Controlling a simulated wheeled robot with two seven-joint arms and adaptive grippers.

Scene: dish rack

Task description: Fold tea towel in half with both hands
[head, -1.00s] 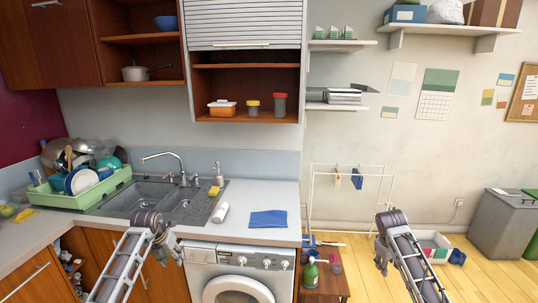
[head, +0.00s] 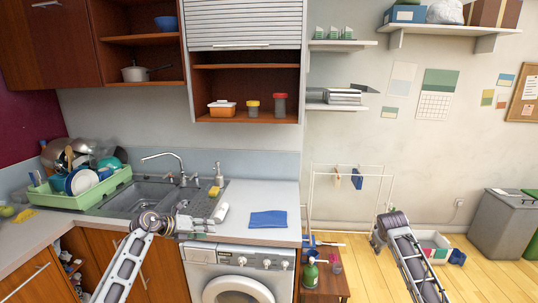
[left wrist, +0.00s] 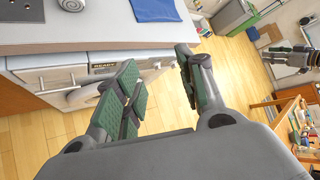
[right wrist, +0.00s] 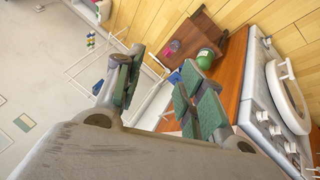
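The blue tea towel (head: 268,219) lies flat on the counter, right of the sink and above the washing machine. Part of it also shows at the top of the left wrist view (left wrist: 155,10). My left gripper (head: 205,226) is at the counter's front edge, left of the towel and apart from it. Its fingers are spread and empty in the left wrist view (left wrist: 160,82). My right gripper (head: 378,244) is to the right of the counter, well away from the towel. Its fingers are apart and empty in the right wrist view (right wrist: 155,85). I cannot make out the towel there.
A white roll (head: 221,212) lies between sink (head: 150,198) and towel. A dish rack (head: 85,194) full of dishes stands at the left. A small wooden table (head: 325,283) with a green bottle (head: 310,272) stands right of the washing machine (head: 238,262). The counter around the towel is clear.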

